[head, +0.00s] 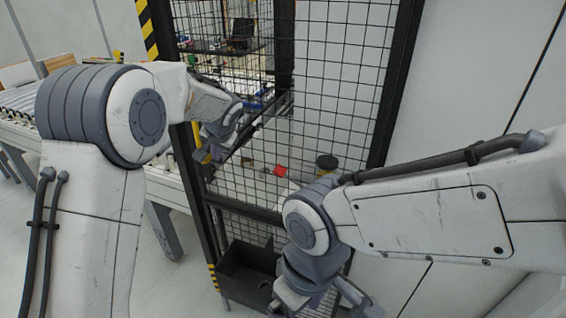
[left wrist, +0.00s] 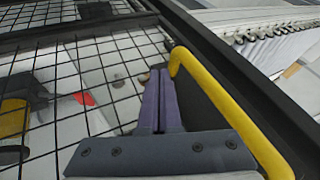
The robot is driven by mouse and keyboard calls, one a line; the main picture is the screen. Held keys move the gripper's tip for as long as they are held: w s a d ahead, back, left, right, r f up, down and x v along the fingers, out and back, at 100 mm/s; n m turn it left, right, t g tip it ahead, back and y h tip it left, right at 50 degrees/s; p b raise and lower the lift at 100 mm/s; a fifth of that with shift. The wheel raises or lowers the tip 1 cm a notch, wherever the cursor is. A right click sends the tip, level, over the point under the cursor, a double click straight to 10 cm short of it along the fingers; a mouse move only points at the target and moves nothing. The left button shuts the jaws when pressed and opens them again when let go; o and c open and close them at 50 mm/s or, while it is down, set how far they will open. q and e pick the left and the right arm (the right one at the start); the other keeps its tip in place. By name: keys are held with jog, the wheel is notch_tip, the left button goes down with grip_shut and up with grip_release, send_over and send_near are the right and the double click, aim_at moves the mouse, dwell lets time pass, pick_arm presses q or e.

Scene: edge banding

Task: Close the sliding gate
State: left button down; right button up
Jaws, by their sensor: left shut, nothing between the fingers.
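The sliding gate is a black-framed mesh panel (head: 335,110) in front of me; I cannot tell from these views how far it is open. Its yellow bar handle (head: 196,138) is on the dark upright at the left, and it also shows large in the left wrist view (left wrist: 222,105). My left gripper (head: 205,153) is at the handle. In the left wrist view its two purple-grey fingers (left wrist: 159,78) are together and empty, beside the handle on the mesh side. My right gripper (head: 350,295) is low in front of the gate, its fingers partly hidden.
A roller conveyor (head: 22,100) stands at the left, outside the frame. A black bin (head: 246,272) is low at the gate. Behind the mesh are a red piece (head: 280,170) and a yellow-black item (head: 326,163). A pale wall panel (head: 480,80) is at the right.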

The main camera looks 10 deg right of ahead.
pick_arm(q)
jog(key=shift+s+d+r, duration=0.1)
jog(key=shift+s+d, duration=0.15)
jog(key=shift+d, duration=0.3)
jog(key=shift+s+d+r, duration=0.1)
jog(key=shift+s+d, duration=0.15)
jog(key=shift+d, duration=0.3)
jog(key=b+v, duration=0.3)
jog(key=v, duration=0.6)
jog(key=s+d+f+m+g+h, duration=0.1)
jog(key=s+f, duration=0.3)
jog(key=s, duration=0.8)
jog(key=s+f+m+g+h, duration=0.1)
jog(key=s+f+g, duration=0.2)
jog(key=s, duration=1)
jog(key=s+d+f+m+g+h, duration=0.1)
jog(key=s+f, duration=0.5)
jog(key=s, duration=0.7)
jog(key=shift+s+d+g+h, duration=0.15)
jog(key=shift+d+g+h, duration=0.25)
jog(key=shift+g, duration=0.2)
